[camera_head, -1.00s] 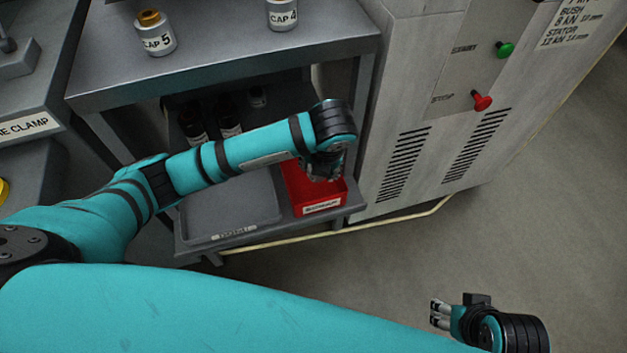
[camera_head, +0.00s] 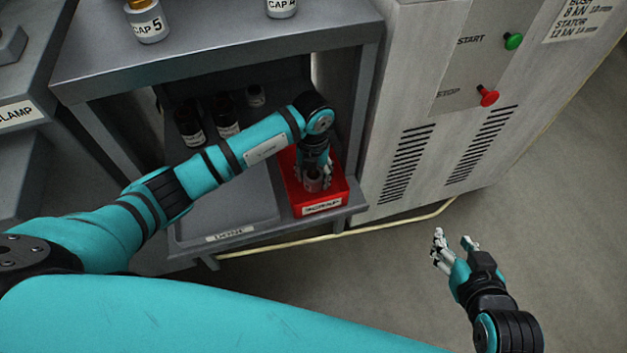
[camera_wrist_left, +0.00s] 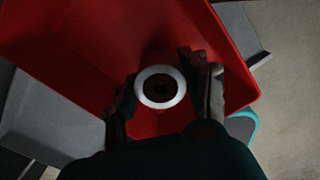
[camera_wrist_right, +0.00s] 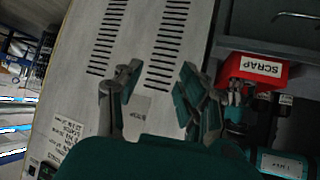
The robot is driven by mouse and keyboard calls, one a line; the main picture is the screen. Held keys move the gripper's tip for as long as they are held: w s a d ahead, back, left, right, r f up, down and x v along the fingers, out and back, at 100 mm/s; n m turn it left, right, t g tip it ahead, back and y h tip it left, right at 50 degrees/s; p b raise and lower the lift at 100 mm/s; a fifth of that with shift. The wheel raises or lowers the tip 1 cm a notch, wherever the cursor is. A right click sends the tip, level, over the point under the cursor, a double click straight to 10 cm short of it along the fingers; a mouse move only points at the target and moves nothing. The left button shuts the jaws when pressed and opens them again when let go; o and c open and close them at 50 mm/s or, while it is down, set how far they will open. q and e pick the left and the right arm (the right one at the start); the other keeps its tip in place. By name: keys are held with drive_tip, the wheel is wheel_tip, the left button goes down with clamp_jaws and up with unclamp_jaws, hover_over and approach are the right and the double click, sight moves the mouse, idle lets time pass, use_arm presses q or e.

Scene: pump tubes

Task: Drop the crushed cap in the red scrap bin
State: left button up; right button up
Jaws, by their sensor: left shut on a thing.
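The red scrap bin (camera_head: 342,196), with a SCRAP label on its front, stands on the lower shelf. My left gripper (camera_head: 313,178) points down over the bin's opening and is shut on a small round cap (camera_head: 312,186). In the left wrist view the cap (camera_wrist_left: 144,92) shows as a white ring with a dark middle, between the fingers, with the bin's red inside (camera_wrist_left: 80,50) behind it. I cannot tell whether the cap is below the rim. My right gripper (camera_head: 455,246) is open and empty, out over the floor; its spread fingers also show in the right wrist view (camera_wrist_right: 155,90).
A grey tray (camera_head: 225,233) lies left of the bin. Dark bottles (camera_head: 190,124) stand behind it under the upper shelf (camera_head: 210,60), which carries the CAP 5 jar (camera_head: 147,25). A grey cabinet (camera_head: 370,160) with START and STOP buttons stands to the right.

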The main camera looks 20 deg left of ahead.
sight(314, 175)
use_arm(q)
drive_tip(key=shift+s+d+f, duration=0.1)
drive_tip(key=shift+s+f, duration=0.05)
drive_tip(key=shift+f, duration=0.5)
use_arm(e)
drive_tip(key=shift+w+a+r+t, duration=0.3)
drive_tip(key=shift+w+r+t, duration=0.2)
drive_tip(key=shift+w+r, duration=0.2)
use_arm(q)
drive_tip(key=shift+f, duration=0.1)
drive_tip(key=o, duration=1.4)
drive_tip(key=shift+c, duration=0.2)
use_arm(e)
drive_tip(key=shift+r, duration=0.2)
use_arm(q)
wheel_tip(314, 175, up, 8)
drive_tip(key=shift+f+p, duration=0.15)
drive_tip(key=shift+p, duration=0.85)
use_arm(e)
drive_tip(key=s+d+f+g+h, duration=0.1)
drive_tip(key=s+d+f+g, duration=0.2)
drive_tip(key=s+f+g, duration=0.2)
drive_tip(key=s+f, duration=0.1)
drive_tip(key=s, duration=0.2)
drive_tip(key=shift+s+g, duration=0.3)
drive_tip(key=shift+s, duration=0.05)
drive_tip(key=shift+d, duration=0.1)
